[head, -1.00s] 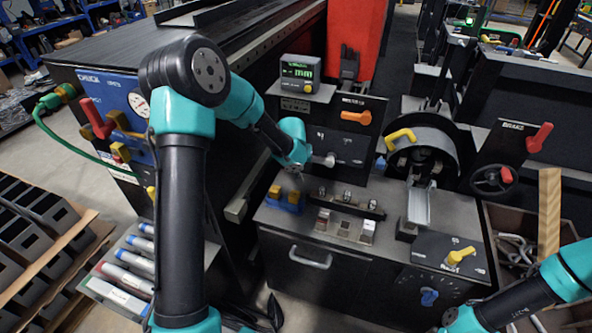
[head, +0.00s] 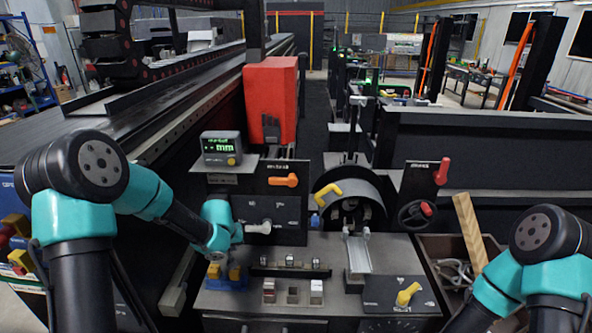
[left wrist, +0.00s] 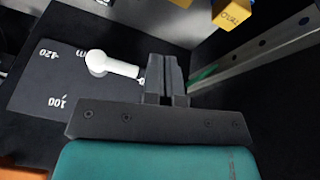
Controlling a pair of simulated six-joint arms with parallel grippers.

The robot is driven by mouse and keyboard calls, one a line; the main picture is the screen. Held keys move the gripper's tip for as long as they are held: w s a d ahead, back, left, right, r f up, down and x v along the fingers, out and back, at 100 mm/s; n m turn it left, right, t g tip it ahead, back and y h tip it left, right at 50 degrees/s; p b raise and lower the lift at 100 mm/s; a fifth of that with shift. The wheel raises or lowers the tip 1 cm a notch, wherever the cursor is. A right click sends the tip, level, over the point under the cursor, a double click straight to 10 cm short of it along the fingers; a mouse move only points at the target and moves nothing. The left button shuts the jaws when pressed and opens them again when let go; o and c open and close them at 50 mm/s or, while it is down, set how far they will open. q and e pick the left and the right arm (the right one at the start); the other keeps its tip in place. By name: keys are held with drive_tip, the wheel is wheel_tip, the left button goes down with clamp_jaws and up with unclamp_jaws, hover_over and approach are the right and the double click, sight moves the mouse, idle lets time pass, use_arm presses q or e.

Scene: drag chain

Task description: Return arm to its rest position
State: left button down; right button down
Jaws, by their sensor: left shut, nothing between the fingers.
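My left arm comes in from the left in the head view, with its wrist low in front of the black control panel (head: 286,208). My left gripper (left wrist: 166,75) is shut and empty in the left wrist view; its fingers are together. A white lever (left wrist: 112,64) on a dark plate marked 420 and 100 lies just left of the fingertips, apart from them. The same lever (head: 258,228) shows right of my left wrist in the head view. My right arm stands at the lower right of the head view; its gripper is out of view.
Below the panel is a grey ledge with a blue-and-yellow block (head: 226,278) and small switches. A yellow-handled chuck (head: 348,205), a red brake lever (head: 442,171) and a wooden box with a plank (head: 478,238) stand to the right. A rail (left wrist: 255,55) runs close right of the fingers.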

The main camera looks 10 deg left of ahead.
use_arm(q)
drive_tip(key=s+d+f+g+h, duration=0.1)
drive_tip(key=s+d+f, duration=0.2)
drive_tip(key=s+f, duration=0.4)
drive_tip(key=s+d+f+m+g+h, duration=0.1)
drive_tip(key=s+d+f, duration=0.3)
drive_tip(key=s, duration=0.6)
drive_tip(key=s+d+f+m+g+h, duration=0.1)
drive_tip(key=s+d+f, duration=0.3)
drive_tip(key=s+f, duration=0.5)
drive_tip(key=shift+d+f+h, duration=0.25)
drive_tip(key=shift+f+h, duration=0.05)
drive_tip(key=shift+h, duration=0.2)
drive_tip(key=shift+s+a, duration=0.1)
